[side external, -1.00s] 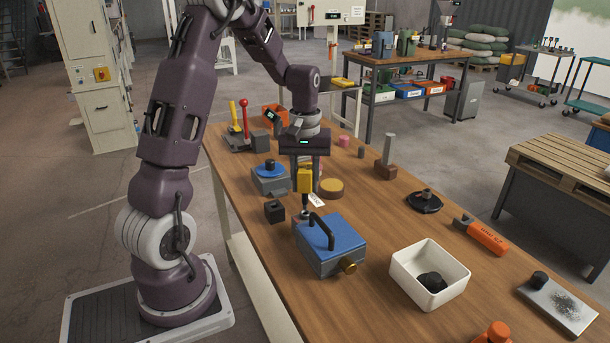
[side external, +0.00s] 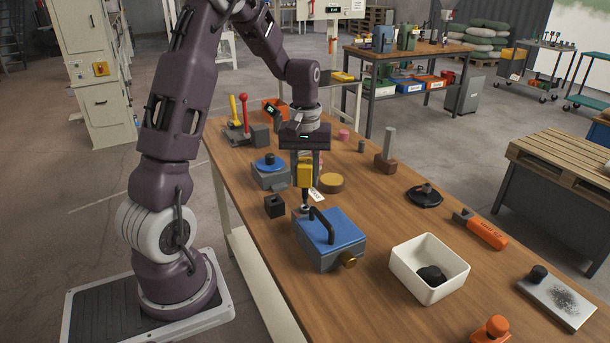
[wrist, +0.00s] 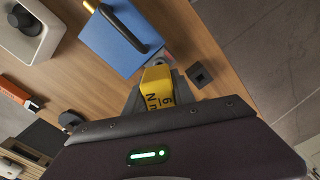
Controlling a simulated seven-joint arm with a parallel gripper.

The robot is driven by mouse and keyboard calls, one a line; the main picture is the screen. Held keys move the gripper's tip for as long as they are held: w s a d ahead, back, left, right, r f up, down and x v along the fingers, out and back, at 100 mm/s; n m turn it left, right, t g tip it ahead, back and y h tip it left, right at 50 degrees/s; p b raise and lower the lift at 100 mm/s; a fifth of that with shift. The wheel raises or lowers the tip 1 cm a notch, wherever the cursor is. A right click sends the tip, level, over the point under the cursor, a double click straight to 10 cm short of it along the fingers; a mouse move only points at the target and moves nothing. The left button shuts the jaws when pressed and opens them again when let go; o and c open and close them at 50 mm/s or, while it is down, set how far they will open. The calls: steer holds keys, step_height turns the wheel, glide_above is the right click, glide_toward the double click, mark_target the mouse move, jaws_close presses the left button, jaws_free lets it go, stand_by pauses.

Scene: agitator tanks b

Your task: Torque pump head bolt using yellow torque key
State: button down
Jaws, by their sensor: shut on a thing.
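My gripper (side external: 305,178) is shut on the yellow torque key (side external: 304,174) and holds it upright, its dark shaft pointing down. The shaft's lower end is at a small metallic spot low behind the blue-topped pump (side external: 333,235). I cannot tell whether it is seated on the pump head bolt, which I cannot make out clearly. The pump has a black handle on its lid and a brass knob at its front. In the wrist view, the key (wrist: 155,87) sits between my fingers beside the blue lid (wrist: 112,38), and its lower end is hidden.
A black holed block (side external: 274,207) stands left of the pump. A white bin (side external: 405,264) is at front right.

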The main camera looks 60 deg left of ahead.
steer(key=shift+f, duration=0.25)
steer(key=shift+f, duration=0.75)
steer(key=shift+f, duration=0.1)
steer(key=m, duration=0.6)
steer(key=shift+m, duration=0.4)
steer(key=m, duration=0.6)
steer(key=shift+m, duration=0.4)
steer(key=shift+n, duration=0.3)
